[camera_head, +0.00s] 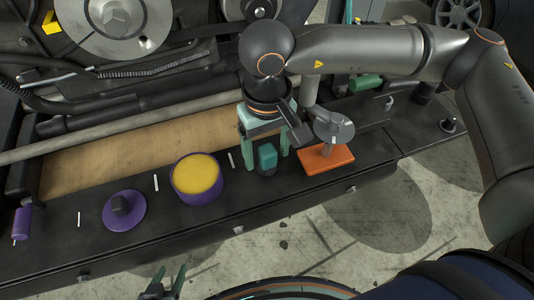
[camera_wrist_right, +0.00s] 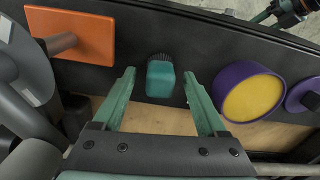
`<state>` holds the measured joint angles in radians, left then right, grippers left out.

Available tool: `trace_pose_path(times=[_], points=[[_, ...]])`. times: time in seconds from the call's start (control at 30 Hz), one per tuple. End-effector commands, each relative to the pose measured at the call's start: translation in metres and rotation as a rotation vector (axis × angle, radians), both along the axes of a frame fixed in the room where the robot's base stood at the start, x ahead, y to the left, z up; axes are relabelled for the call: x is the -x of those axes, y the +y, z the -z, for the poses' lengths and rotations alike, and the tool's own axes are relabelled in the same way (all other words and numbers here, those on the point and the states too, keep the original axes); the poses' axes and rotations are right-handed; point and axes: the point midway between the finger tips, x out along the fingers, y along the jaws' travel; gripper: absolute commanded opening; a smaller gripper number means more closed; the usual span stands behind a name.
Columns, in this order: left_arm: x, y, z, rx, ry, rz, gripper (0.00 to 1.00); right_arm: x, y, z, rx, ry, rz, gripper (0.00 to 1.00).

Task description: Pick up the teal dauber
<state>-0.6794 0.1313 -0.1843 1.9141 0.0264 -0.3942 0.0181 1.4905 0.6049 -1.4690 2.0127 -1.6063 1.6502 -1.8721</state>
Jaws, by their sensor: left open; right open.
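The teal dauber (camera_head: 267,156) stands on the black ledge, a small teal block with dark bristles at one end. It also shows in the right wrist view (camera_wrist_right: 160,80), its bristles toward the top. My right gripper (camera_head: 265,162) is open and comes down over the dauber. In the wrist view its fingertips (camera_wrist_right: 160,74) lie one on each side of the dauber, with a gap on both sides. My left gripper (camera_head: 166,284) is open and empty at the bottom edge of the head view, away from the ledge.
A purple tub with yellow contents (camera_head: 196,178) and its purple lid (camera_head: 124,209) stand left of the dauber. An orange base with a post and grey disc (camera_head: 326,160) is close on the right. A purple cylinder (camera_head: 22,223) is far left. Engine parts are behind.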

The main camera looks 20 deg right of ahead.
Motion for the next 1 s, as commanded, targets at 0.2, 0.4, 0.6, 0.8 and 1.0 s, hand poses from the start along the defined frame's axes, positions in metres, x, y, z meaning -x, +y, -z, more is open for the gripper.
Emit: trace_pose_path(times=[0.2, 0.4, 0.6, 0.8, 1.0], points=[[0.0001, 0.0000, -0.0009, 0.000, 0.000, 0.000, 0.56, 0.0003, 0.0000, 0.0090, -0.001, -0.001, -0.001, 0.75], [0.0000, 0.0000, -0.0009, 0.000, 0.000, 0.000, 0.56, 0.0004, -0.0002, 0.0087, -0.001, -0.001, -0.001, 0.66], [0.0000, 0.0000, -0.0009, 0.000, 0.000, 0.000, 0.56, 0.0004, -0.0002, 0.0084, -0.001, -0.001, -0.001, 0.43], [0.0000, 0.0000, -0.0009, 0.000, 0.000, 0.000, 0.56, 0.0004, -0.0002, 0.0083, 0.000, -0.001, -0.001, 0.21], [0.0000, 0.0000, -0.0009, 0.000, 0.000, 0.000, 0.56, 0.0004, -0.0002, 0.0083, -0.001, -0.001, -0.001, 0.00]])
